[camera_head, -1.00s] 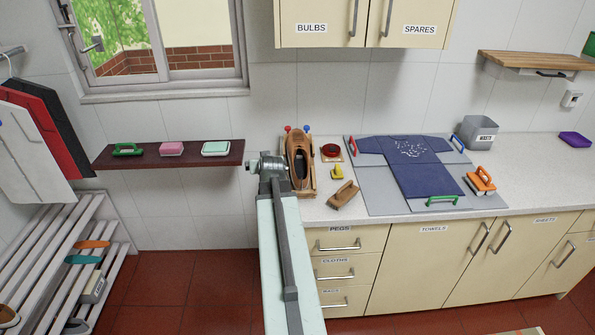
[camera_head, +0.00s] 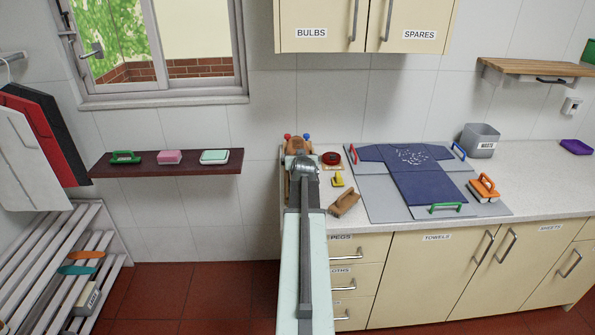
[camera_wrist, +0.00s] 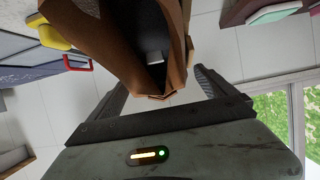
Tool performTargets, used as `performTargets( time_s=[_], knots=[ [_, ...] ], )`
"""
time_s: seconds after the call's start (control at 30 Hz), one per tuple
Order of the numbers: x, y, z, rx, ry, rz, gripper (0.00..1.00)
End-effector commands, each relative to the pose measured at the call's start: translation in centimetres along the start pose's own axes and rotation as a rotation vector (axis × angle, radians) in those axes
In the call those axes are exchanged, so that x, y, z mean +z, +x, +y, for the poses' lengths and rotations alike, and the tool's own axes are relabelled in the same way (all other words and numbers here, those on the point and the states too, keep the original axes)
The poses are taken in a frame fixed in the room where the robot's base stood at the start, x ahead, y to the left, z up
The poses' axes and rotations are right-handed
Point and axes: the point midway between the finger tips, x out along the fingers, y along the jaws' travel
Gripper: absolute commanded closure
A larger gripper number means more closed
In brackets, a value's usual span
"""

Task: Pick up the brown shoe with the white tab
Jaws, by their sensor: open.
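The brown shoe (camera_head: 294,143) is at the left end of the counter, mostly hidden behind my arm in the head view. In the wrist view the shoe (camera_wrist: 120,48) is large, with its dark opening facing the camera and a small white tab (camera_wrist: 155,58) inside. My gripper (camera_wrist: 160,82) is open, with one finger to either side of the shoe's near end. I cannot tell whether the fingers touch it. The fingertips are hidden in the head view.
A red round item (camera_head: 331,158), a yellow item (camera_head: 338,181) and a wooden brush (camera_head: 344,201) stand close right of the shoe. A folding board with a blue garment (camera_head: 425,182) lies farther right. A dark wall shelf (camera_head: 190,169) is to the left.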

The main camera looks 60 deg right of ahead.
Motion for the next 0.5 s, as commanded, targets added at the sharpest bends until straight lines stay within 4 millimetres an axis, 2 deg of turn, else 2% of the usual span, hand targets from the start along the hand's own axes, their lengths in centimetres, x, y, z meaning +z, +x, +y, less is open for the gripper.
performTargets(
  time_s=[0.03, 0.07, 0.27, 0.3, 0.5],
  knots=[
    [0.23, 1.36, -0.01, 0.000, -0.001, 0.000, 0.05],
    [0.20, 1.66, -0.01, 0.000, -0.001, 0.000, 0.05],
    [0.03, 1.62, -0.08, -0.001, 0.000, 0.000, 0.05],
    [0.03, 1.61, -0.09, -0.001, 0.000, 0.000, 0.08],
    [0.04, 1.60, -0.12, -0.001, 0.000, 0.000, 0.64]
  ],
)
